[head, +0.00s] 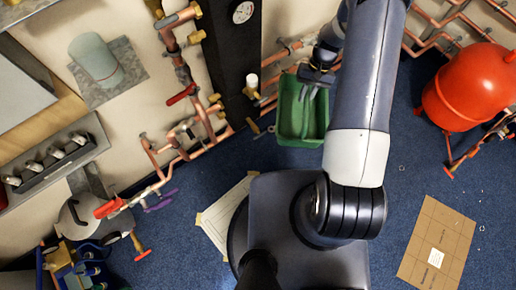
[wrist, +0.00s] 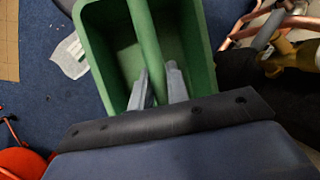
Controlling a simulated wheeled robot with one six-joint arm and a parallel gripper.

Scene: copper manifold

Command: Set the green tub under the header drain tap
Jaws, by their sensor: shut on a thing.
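The green tub (head: 290,125) is an open, rectangular container beside the copper pipework in the head view. In the wrist view, the green tub (wrist: 95,50) has a bar across its middle. My gripper (head: 312,82) is shut on this bar, with one grey finger on each side; my gripper (wrist: 160,85) covers the tub's near part. I cannot tell if the tub touches the floor. A brass tap (head: 253,126) sits low, just left of the tub. Brass fittings (wrist: 292,55) show right of the tub in the wrist view. I cannot tell which is the header drain tap.
Copper pipes (head: 185,70) with red-handled valves run along the wall at left. A dark column with a gauge (head: 242,12) stands behind. A red tank (head: 465,90) is at right. Cardboard (head: 436,243) lies on the blue floor, and a pale sheet (head: 225,215) lies near my base.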

